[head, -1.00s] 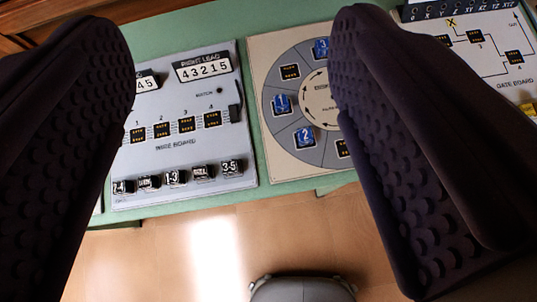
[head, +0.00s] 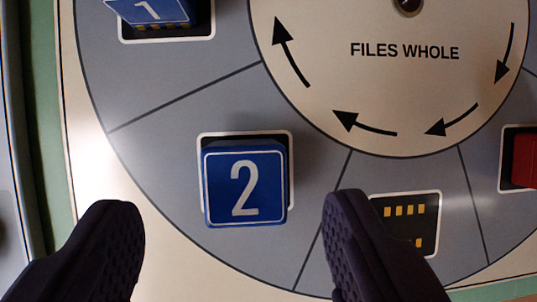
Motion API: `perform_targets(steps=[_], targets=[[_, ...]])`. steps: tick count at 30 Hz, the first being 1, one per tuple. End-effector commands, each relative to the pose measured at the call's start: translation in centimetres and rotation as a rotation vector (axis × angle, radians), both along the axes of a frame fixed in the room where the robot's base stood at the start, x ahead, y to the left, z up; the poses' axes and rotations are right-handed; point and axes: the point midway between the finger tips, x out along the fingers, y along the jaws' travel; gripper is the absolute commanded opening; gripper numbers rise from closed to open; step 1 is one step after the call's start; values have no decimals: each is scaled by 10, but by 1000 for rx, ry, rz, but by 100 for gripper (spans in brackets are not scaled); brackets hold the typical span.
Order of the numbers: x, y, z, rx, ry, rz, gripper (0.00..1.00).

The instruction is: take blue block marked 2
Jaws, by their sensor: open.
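The blue block marked 2 (head: 245,185) sits in a white-edged square socket on the grey ring of a round dial board (head: 180,110). Its numbered top faces me and looks unobstructed. My gripper (head: 235,240) is open, with one dark finger at the lower left and the other at the lower right of the block. Both fingers are apart from the block, and nothing is between them except the view of the block and board.
A blue block marked 1 (head: 152,10) sits in a socket at the upper left. An empty socket (head: 407,222) with yellow contacts lies right of the right finger. A red block (head: 525,160) is at the right edge. A knob (head: 408,5) is at the top.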

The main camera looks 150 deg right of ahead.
Motion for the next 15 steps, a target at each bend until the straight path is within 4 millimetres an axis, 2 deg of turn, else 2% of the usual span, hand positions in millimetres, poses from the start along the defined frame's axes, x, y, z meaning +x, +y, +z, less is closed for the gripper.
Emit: perform_targets(steps=[6,9,15], targets=[[10,-5,-35,0,0,-1,68],[15,-4,-46,1,0,0,68],[17,-4,-45,1,-1,0,68]])
